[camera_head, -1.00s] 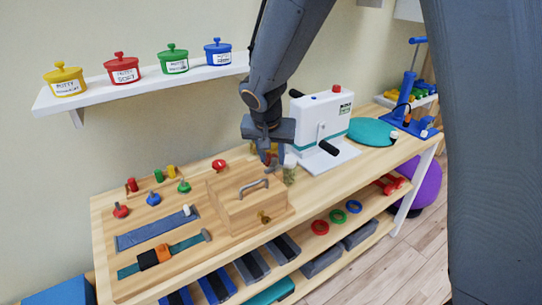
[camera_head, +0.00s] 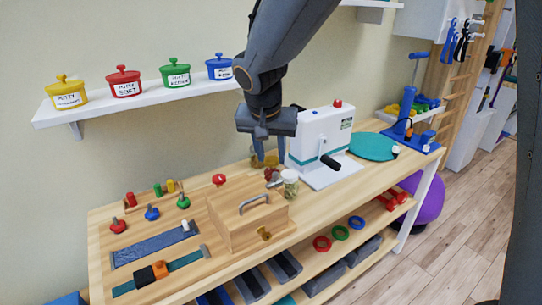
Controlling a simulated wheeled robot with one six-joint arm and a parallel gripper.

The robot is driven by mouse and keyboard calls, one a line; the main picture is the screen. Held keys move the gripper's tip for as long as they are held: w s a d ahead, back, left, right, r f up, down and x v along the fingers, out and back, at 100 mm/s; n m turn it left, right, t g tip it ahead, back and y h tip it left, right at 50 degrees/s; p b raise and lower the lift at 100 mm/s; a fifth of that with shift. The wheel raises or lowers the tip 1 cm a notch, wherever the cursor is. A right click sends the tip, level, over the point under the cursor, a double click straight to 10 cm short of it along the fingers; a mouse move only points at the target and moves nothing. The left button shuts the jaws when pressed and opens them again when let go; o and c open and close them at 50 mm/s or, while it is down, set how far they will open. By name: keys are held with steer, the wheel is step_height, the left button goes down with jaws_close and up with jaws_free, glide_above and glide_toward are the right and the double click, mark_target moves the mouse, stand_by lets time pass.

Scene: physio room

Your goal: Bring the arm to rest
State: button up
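My gripper (camera_head: 268,151) points down above the back of the wooden table (camera_head: 330,196). It hangs behind the wooden box with a metal handle (camera_head: 245,222) and left of the white machine (camera_head: 320,138). Its two fingers look spread apart, with no object seen held between them. A small clear jar (camera_head: 290,183) and small reddish and yellowish items (camera_head: 271,173) stand on the table just below and beside the fingers. I cannot tell whether the fingertips touch any of them.
A wall shelf (camera_head: 140,102) with several putty pots is left of my arm. Pegs, a blue strap (camera_head: 155,245) and a teal strap (camera_head: 190,259) occupy the table's left. A teal disc (camera_head: 372,146) and blue device (camera_head: 405,125) stand at right. Open floor lies right.

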steer(key=s+d+f+n+g, duration=0.1)
steer(key=s+d+f, duration=0.4)
steer(key=s+d, duration=0.2)
steer(key=s+d+f+n+g+y, duration=0.1)
steer(key=s+d+f+n+g, duration=0.1)
steer(key=s+d+f, duration=0.3)
steer(key=s+d, duration=0.3)
steer(key=s, duration=0.3)
steer(key=shift+s+d, duration=0.2)
steer(key=shift+d, duration=0.05)
steer(key=shift+r, duration=0.1)
